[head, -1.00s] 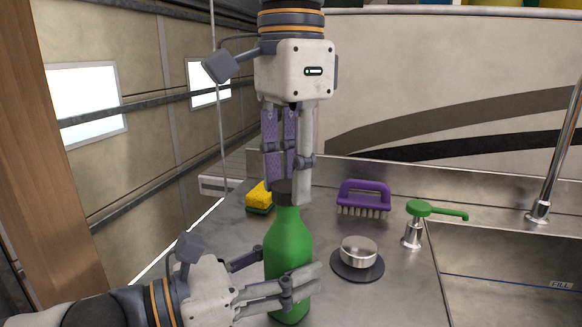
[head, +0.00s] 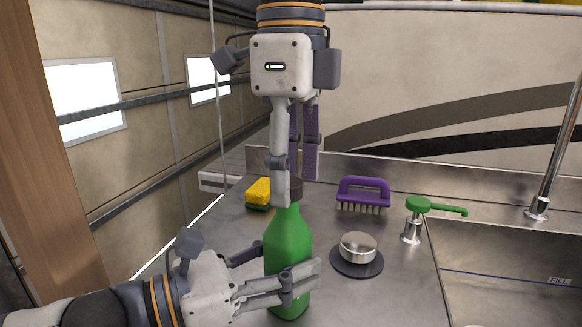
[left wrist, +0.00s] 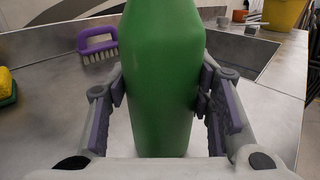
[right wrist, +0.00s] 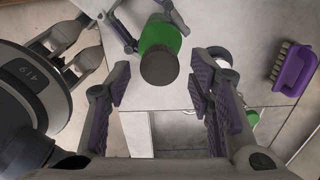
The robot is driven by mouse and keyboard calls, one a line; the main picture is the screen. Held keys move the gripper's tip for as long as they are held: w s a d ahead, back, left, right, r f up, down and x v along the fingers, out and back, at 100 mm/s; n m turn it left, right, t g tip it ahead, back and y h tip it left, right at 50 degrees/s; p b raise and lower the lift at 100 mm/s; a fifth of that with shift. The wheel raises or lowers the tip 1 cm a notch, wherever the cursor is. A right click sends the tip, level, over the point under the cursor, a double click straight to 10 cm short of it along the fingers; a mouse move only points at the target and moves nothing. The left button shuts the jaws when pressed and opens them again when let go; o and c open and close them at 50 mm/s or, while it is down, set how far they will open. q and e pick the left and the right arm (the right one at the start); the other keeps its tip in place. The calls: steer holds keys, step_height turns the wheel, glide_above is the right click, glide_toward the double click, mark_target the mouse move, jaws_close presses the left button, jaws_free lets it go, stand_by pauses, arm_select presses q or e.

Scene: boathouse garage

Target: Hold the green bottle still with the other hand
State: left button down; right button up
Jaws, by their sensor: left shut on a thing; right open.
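The green bottle (head: 288,246) stands upright on the steel counter with a dark cap (head: 291,190). My left gripper (head: 288,284) is shut around the bottle's lower body; its pads touch both sides of the bottle (left wrist: 163,75) in the left wrist view. My right gripper (head: 294,192) points down from above at the cap. In the right wrist view the right gripper (right wrist: 165,90) is open, and the cap (right wrist: 159,66) shows between and beyond its fingers, apart from the pads. The bottle's far side is hidden.
A purple brush (head: 363,194) and a yellow-green sponge (head: 258,193) lie behind the bottle. A round metal knob (head: 357,247) on a dark disc and a green-topped pump (head: 418,206) stand to the right, beside the sink (head: 510,270). The counter between them is clear.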

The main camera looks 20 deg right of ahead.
steer(key=shift+r, duration=0.1)
step_height(320, 180, up, 4)
steer(key=shift+r, duration=0.15)
steer(key=shift+c, duration=0.3)
